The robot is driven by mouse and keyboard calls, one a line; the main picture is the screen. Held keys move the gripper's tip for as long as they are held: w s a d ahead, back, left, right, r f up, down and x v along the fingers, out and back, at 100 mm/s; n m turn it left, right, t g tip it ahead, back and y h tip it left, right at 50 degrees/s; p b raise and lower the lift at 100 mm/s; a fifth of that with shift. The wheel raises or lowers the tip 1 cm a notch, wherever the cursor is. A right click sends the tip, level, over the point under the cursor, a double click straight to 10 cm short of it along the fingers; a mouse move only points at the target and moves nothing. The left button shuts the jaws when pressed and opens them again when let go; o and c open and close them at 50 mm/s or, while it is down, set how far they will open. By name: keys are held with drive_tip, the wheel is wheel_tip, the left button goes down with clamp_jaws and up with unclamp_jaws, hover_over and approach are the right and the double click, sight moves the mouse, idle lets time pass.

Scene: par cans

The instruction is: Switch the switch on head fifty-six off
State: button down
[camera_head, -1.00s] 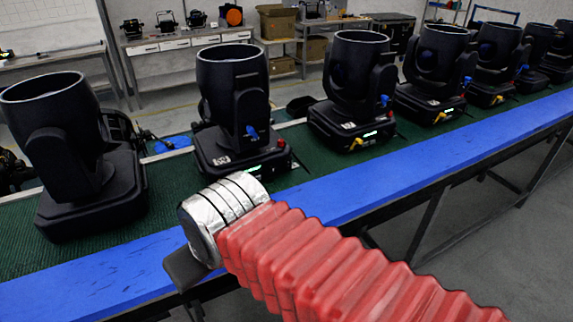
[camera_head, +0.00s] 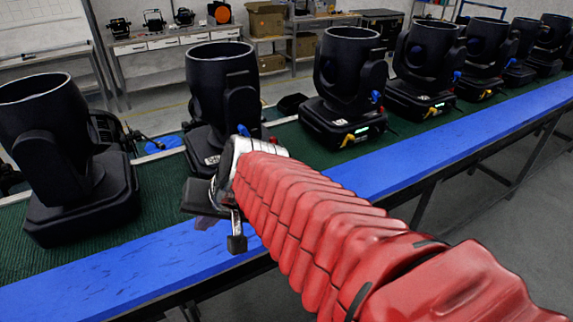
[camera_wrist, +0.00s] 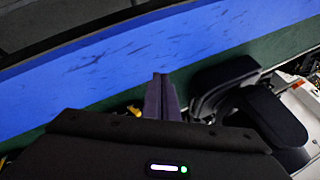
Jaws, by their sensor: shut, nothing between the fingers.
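A row of black moving heads stands on the green strip. The second head from the left (camera_head: 222,85) has its base partly hidden behind my red-sleeved arm. My gripper (camera_wrist: 162,98) is shut and empty in the wrist view, over the border of the blue and green strips. In the head view my arm's end is in front of that head's base. Dark, rounded parts of a head (camera_wrist: 225,85) show right of the fingers in the wrist view. I cannot read which head is fifty-six, and I cannot make out its switch.
The leftmost head (camera_head: 55,150) and a third head (camera_head: 348,85) flank the second one, with several more to the right. A blue edge strip (camera_head: 120,270) runs along the front. Shelves with boxes (camera_head: 268,20) stand behind.

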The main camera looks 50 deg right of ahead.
drive_tip(key=w+d+m+t+h, duration=0.2)
drive_tip(key=w+d+m, duration=0.2)
drive_tip(key=d+m, duration=0.65)
drive_tip(key=s+d+m+h, duration=0.1)
drive_tip(key=s+d, duration=0.4)
drive_tip(key=d, duration=0.3)
drive_tip(key=s+d+m+t+h, duration=0.1)
drive_tip(key=s+d, duration=0.3)
drive_tip(key=d, duration=0.4)
drive_tip(key=shift+s+d+r+m, duration=0.15)
drive_tip(key=shift+s+d+m, duration=0.25)
drive_tip(key=shift+m, duration=0.25)
drive_tip(key=shift+w, duration=0.15)
drive_tip(key=x, duration=0.8)
drive_tip(key=w+r+x, duration=0.1)
drive_tip(key=x, duration=0.3)
drive_tip(key=shift+d, duration=0.25)
drive_tip(key=shift+w+d, duration=0.2)
drive_tip(key=shift+w, duration=0.5)
drive_tip(key=shift+w+f, duration=0.15)
drive_tip(key=shift+f, duration=0.5)
